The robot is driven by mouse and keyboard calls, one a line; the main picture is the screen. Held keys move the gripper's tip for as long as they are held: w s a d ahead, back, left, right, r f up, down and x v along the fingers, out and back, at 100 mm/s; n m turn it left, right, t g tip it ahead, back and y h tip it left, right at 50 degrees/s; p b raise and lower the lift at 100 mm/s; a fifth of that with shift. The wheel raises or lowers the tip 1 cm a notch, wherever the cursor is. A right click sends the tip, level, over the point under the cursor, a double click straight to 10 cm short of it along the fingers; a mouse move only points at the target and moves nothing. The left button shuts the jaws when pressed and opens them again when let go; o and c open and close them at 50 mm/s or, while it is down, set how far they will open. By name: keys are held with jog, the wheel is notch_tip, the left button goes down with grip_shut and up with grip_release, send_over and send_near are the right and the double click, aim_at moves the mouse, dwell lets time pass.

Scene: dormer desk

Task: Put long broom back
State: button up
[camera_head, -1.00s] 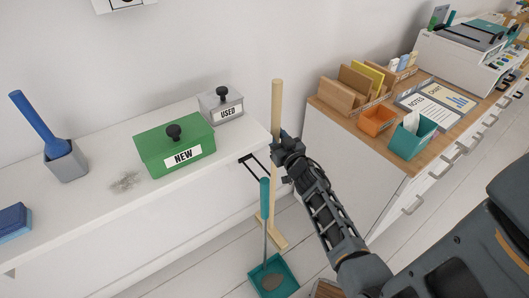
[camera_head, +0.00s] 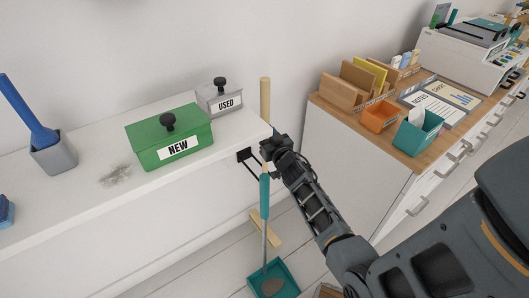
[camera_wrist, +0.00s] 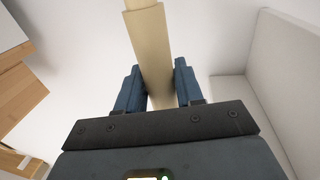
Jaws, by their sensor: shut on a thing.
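The long broom has a pale wooden handle (camera_head: 265,98) standing near upright beside the end of the white shelf. Its wooden head (camera_head: 266,230) is low near the floor, partly hidden behind the dustpan's handle; I cannot tell if it touches the floor. My gripper (camera_head: 271,147) is shut on the handle just off the shelf corner. In the wrist view the handle (camera_wrist: 150,50) runs between the two blue fingers (camera_wrist: 157,90). A black bracket (camera_head: 245,156) shows at the shelf's end, just left of my gripper.
A teal dustpan (camera_head: 288,275) with a long handle stands below. The white shelf (camera_head: 70,205) bears a green NEW box (camera_head: 185,156), a grey USED box (camera_head: 213,99) and a blue-handled tool in a grey cup (camera_head: 55,158). A wood-topped cabinet (camera_head: 350,165) stands right.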

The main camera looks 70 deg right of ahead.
notch_tip(320, 180, down, 7)
jog(key=b, duration=0.4)
jog(key=shift+r, duration=0.1)
jog(key=shift+w+d, duration=0.15)
jog(key=shift+f, duration=0.25)
jog(key=o, duration=1.1)
jog(key=shift+o, duration=0.2)
